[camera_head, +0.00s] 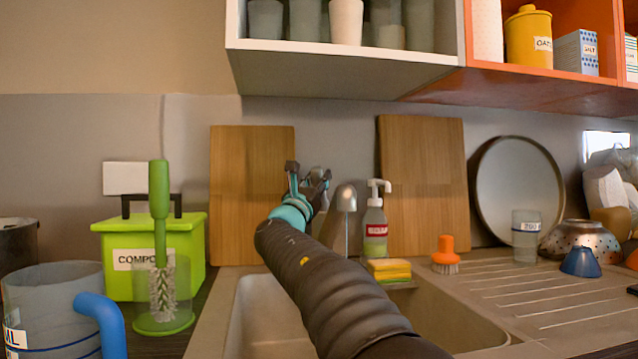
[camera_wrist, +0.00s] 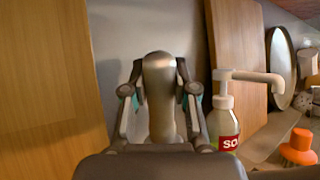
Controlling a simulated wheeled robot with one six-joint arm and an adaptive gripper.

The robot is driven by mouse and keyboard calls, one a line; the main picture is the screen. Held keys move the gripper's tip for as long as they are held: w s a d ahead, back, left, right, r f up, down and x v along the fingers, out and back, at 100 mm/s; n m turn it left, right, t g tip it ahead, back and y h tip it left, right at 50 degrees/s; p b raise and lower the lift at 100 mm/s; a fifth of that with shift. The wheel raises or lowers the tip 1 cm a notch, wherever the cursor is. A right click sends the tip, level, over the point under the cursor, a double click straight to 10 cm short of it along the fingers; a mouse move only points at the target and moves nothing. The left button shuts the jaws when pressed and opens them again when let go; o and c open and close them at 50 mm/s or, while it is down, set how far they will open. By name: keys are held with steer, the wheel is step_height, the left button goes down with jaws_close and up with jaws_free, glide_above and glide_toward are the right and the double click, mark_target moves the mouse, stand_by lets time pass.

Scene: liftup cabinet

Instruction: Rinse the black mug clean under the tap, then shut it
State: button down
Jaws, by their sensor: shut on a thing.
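The silver tap (camera_head: 345,197) stands at the back of the sink (camera_head: 262,310), its spout just right of my gripper (camera_head: 308,182) in the head view. My gripper is shut on a metal upper part of the tap. In the wrist view, the tap (camera_wrist: 160,95) stands between the two fingers of my gripper (camera_wrist: 160,80), with teal pads at either side near its top. I cannot tell exactly which part of the tap is gripped. The black mug is not seen in either view.
A soap bottle (camera_head: 375,222), yellow sponge (camera_head: 389,268) and orange brush (camera_head: 445,256) stand right of the tap. A green compost bin (camera_head: 187,245), a bottle brush (camera_head: 159,190) and a blue-handled jug (camera_head: 50,295) are left. Shelves (camera_head: 340,57) hang above.

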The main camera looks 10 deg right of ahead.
steer(key=c, duration=0.9)
jaws_free()
steer(key=v, duration=1.2)
